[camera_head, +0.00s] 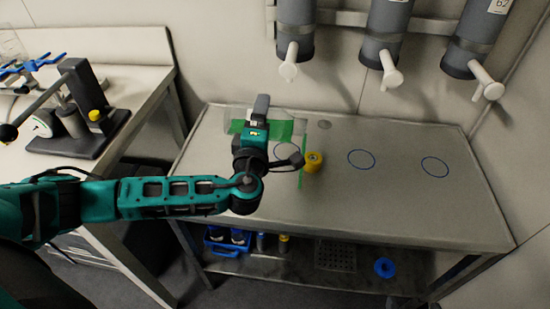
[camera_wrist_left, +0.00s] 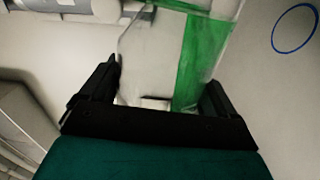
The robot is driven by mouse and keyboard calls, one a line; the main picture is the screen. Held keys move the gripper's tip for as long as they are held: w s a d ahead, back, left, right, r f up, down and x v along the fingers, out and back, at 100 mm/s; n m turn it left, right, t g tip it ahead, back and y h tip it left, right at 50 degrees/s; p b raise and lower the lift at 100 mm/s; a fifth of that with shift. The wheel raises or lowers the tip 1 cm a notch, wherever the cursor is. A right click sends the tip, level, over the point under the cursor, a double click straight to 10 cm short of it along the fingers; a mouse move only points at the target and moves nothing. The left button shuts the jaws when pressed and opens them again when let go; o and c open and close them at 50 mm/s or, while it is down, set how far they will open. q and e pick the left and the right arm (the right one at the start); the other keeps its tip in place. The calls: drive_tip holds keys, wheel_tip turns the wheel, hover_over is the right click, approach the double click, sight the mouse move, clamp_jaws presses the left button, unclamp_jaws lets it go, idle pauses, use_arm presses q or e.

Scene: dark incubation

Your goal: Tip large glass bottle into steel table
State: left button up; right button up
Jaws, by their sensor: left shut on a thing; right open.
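The large glass bottle (camera_head: 234,114) is clear and hard to make out, with green showing on or through it. It is at the left part of the steel table (camera_head: 390,207). My left gripper (camera_head: 257,121) is shut on it; the wrist and fingers hide part of the bottle. In the left wrist view, clear glass (camera_wrist_left: 150,60) lies between the two dark fingers of my left gripper (camera_wrist_left: 160,92), with a green band behind or on it. I cannot tell how far it is tilted. My right gripper is not in view.
A yellow-capped item (camera_head: 313,161) stands just right of my left wrist. Blue circles (camera_head: 361,159) mark the clear right half of the table. Grey dispensers (camera_head: 383,38) hang on the wall above. A lower shelf holds a blue rack (camera_head: 228,243). A side bench with a lever press (camera_head: 80,125) is left.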

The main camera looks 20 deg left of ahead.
use_arm(q)
drive_tip(key=shift+r, duration=0.1)
drive_tip(key=shift+w+d+r, duration=0.15)
drive_tip(key=shift+d+r, duration=0.05)
drive_tip(key=shift+r, duration=0.1)
drive_tip(key=shift+r+m, duration=0.2)
drive_tip(key=shift+m, duration=0.3)
drive_tip(key=shift+d+r+m, duration=0.15)
drive_tip(key=shift+r+m, duration=0.05)
drive_tip(key=shift+m, duration=0.1)
idle(0.4)
